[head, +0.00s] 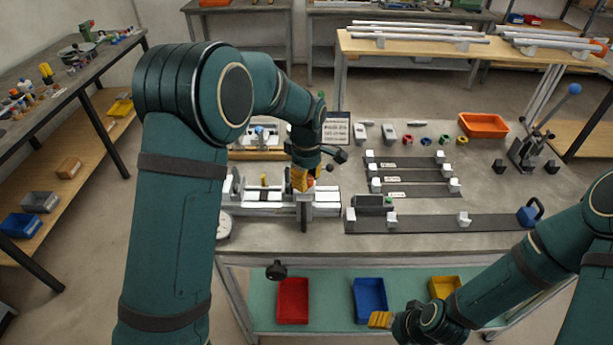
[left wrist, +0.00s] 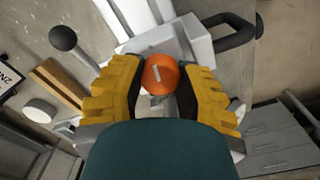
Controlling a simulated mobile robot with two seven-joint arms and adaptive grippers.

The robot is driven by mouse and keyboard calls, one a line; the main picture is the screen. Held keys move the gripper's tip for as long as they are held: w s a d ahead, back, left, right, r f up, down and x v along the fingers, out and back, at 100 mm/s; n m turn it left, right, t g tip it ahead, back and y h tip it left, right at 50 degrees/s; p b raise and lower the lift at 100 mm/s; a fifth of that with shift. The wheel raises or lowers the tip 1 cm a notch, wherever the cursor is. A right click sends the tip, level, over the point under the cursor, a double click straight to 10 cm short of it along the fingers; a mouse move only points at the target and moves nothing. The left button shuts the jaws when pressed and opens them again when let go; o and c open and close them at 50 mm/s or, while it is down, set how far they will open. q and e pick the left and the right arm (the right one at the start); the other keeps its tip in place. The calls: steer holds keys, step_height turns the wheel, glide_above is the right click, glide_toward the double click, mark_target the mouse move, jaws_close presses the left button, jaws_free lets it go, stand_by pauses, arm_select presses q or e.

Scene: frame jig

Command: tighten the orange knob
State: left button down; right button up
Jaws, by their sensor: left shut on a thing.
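The orange knob (left wrist: 160,74) is round, with a pale mark on its top. In the left wrist view it sits between the two yellow fingers of my left gripper (left wrist: 160,88), which is shut on it from both sides. In the head view the left gripper (head: 302,180) points down over the white frame jig (head: 262,211), and only a bit of the orange knob (head: 311,182) shows beside the fingers. My right gripper (head: 381,320) is low at the front, apart from the bench, with yellow fingers seen close together; its opening is unclear.
The grey bench (head: 420,243) carries dark rails (head: 435,222) with white blocks right of the jig. A toggle clamp (head: 530,146) with a blue ball and an orange tray (head: 483,125) stand farther right. Red (head: 292,300) and blue (head: 370,300) bins sit on the lower shelf.

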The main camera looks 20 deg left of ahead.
arm_select(q)
steer(key=m+p, duration=0.1)
steer(key=m, duration=0.4)
steer(key=shift+f+m, duration=0.1)
steer(key=shift+m, duration=0.2)
steer(key=shift+s, duration=0.1)
stand_by(0.4)
steer(key=c, duration=0.5)
jaws_free()
step_height(320, 180, up, 12)
steer(key=shift+r, duration=0.1)
